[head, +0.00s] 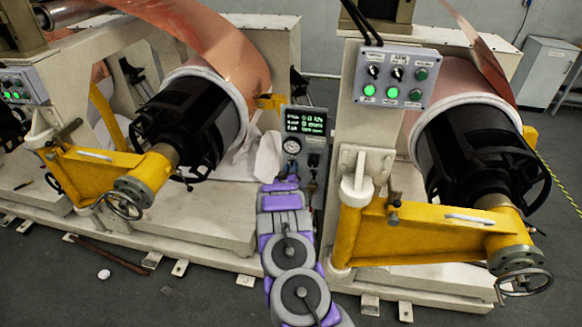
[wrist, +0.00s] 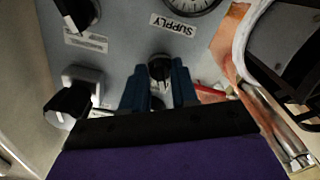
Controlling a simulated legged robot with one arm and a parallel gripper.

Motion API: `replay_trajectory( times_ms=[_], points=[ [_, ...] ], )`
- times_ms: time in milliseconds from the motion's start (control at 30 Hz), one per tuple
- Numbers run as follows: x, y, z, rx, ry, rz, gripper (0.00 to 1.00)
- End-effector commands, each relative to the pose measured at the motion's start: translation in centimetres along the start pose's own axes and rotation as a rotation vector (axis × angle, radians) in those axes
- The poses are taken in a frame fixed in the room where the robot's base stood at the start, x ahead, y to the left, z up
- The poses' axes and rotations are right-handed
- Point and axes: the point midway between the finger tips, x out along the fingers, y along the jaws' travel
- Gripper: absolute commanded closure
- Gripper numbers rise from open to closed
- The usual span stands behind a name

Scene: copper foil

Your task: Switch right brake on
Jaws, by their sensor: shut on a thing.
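The grey control panel (head: 306,121) stands between the two machines, with a lit display (head: 306,120) and a round gauge (head: 291,145). In the wrist view the panel face (wrist: 125,45) fills the upper part, with the gauge (wrist: 190,3) above an upside-down "SUPPLY" label (wrist: 173,24). My gripper (wrist: 158,88) has its blue fingers closed around a black knob (wrist: 159,68) below that label. Two other black switch knobs, an upper one (wrist: 77,12) and a lower one (wrist: 68,106), are to its left. The held knob's own label is not readable.
Yellow swing arms with handwheels stand left (head: 105,172) and right (head: 430,232) of my arm. A second switch box (head: 390,76) with green lights is on the right machine. A red handle or pipe (wrist: 210,90) lies close right of my fingers.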

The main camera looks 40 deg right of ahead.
Motion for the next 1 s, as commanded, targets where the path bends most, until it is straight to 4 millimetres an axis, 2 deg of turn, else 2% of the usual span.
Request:
replay_trajectory(
  times_ms=[667, 700, 767, 1000],
  points=[
    [-0.12, -0.26, 0.17, -0.064, -0.003, -0.005, 1.0],
    [-0.12, -0.27, 0.16, -0.064, -0.003, -0.005, 0.69],
    [-0.12, -0.27, 0.14, -0.064, -0.002, -0.005, 0.65],
    [-0.08, -0.12, 0.08, -0.062, -0.001, -0.003, 0.65]
  ],
)
